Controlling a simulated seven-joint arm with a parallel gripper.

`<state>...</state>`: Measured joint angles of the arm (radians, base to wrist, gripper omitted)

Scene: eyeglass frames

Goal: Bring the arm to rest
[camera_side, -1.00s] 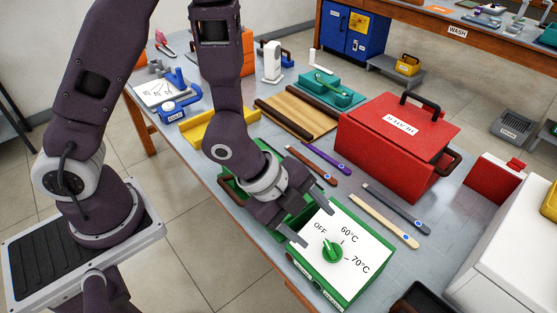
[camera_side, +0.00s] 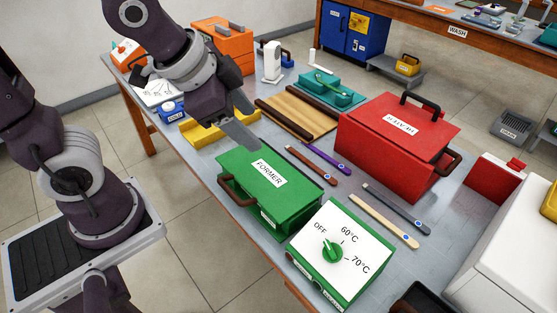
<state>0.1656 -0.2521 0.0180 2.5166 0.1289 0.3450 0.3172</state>
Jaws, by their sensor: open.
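My gripper (camera_side: 244,125) hangs over the left part of the bench, above and behind the green box labelled FORMER. It is open, with nothing seen between its fingers, and looks clear of the bench. The FORMER box (camera_side: 291,181) has its lid down and a brown handle on its front. In front of it stands the control box (camera_side: 350,229) with a white top marked OFF, 60°C and 70°C. Its green knob (camera_side: 333,252) has a white pointer line aimed up and left, towards OFF.
A closed red HEATER box (camera_side: 385,145) stands at the right of the bench (camera_side: 447,216). Several flat-handled tools lie beside the boxes. A yellow tray (camera_side: 203,136) is partly under my gripper. A wooden board (camera_side: 290,113), teal tray (camera_side: 335,93) and orange box (camera_side: 228,42) stand farther back.

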